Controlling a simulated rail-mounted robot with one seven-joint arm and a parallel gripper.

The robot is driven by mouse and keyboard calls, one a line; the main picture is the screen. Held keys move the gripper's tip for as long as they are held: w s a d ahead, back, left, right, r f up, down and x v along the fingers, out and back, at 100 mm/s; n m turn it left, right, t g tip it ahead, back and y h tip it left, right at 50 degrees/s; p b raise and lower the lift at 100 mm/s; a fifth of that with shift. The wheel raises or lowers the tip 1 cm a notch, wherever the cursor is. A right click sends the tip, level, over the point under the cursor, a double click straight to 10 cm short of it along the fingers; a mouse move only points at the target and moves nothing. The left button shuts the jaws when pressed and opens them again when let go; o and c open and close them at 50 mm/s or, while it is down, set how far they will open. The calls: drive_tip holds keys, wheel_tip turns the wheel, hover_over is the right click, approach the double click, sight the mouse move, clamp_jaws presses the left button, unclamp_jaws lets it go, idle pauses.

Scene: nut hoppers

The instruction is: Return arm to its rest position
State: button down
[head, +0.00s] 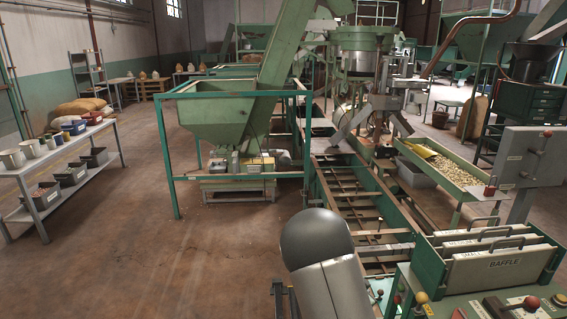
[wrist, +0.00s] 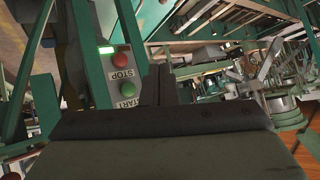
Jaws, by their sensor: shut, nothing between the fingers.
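My gripper (wrist: 167,88) shows in the wrist view as dark fingers rising from the broad dark body at the bottom. The fingers are together with nothing held between them. Just left of them in the picture is a grey control box (wrist: 103,83) with a red STOP button (wrist: 122,60), a green START button (wrist: 128,89) and a lit green lamp. I cannot tell how far the fingertips are from this box. In the head view a grey, dark-capped link of my arm (head: 325,262) stands at the lower middle; the gripper itself is not visible there.
A green rail frame (head: 345,190) runs beyond my arm. A crate with BAFFLE plates (head: 505,265) stands at the lower right, near a nut tray (head: 450,170). A green hopper (head: 217,112) stands behind, inside a teal guard frame. Open floor lies left, up to a shelf (head: 78,158).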

drive_tip(key=s+a+r+n+g+y, duration=0.3)
drive_tip(key=s+a+r+n+y, duration=0.5)
drive_tip(key=s+a+r, duration=0.55)
drive_tip(key=s+r+n+g, duration=0.2)
drive_tip(key=s, duration=0.8)
drive_tip(key=s+r+n+g, duration=0.1)
drive_tip(key=s+n+g, duration=0.1)
drive_tip(key=s, duration=0.8)
drive_tip(key=shift+s+r, duration=0.35)
drive_tip(key=shift+s, duration=0.05)
drive_tip(key=shift+a, duration=0.1)
